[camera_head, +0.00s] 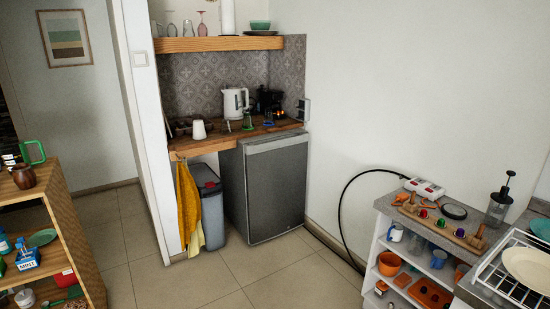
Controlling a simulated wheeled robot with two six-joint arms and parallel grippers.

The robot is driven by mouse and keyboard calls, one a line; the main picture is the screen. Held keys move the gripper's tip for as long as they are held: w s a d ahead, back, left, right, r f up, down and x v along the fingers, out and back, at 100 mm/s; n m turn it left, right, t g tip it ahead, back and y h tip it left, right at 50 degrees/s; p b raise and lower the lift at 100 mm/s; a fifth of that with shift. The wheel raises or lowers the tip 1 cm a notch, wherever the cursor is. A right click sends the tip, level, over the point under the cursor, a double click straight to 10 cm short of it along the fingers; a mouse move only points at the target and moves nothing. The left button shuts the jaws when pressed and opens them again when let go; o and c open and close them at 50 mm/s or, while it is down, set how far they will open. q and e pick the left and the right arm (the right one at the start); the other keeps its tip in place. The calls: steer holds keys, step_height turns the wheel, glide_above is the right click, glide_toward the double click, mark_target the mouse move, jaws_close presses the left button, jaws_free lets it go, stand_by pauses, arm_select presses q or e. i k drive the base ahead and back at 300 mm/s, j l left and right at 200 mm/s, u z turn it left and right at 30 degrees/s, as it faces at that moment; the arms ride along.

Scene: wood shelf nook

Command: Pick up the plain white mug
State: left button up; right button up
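A small plain white cup-shaped object (199,130) stands on the wooden counter in the nook, left of the white kettle. It may be the plain white mug, but it is too small to make out a handle. A whitish mug (396,232) with some blue sits on the upper level of the low white shelf unit at the right. Neither of my grippers shows in the head view.
The wooden counter (222,140) also holds a white kettle (235,102) and a dark coffee maker (269,102). Below stand a grey fridge (275,185) and a grey bin (209,205). A wooden shelf (70,215) stands at left. The tiled floor between is clear.

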mark_target(198, 132)
steer(key=i+l+u, duration=0.1)
steer(key=i+u, duration=0.2)
steer(key=i, duration=1.9)
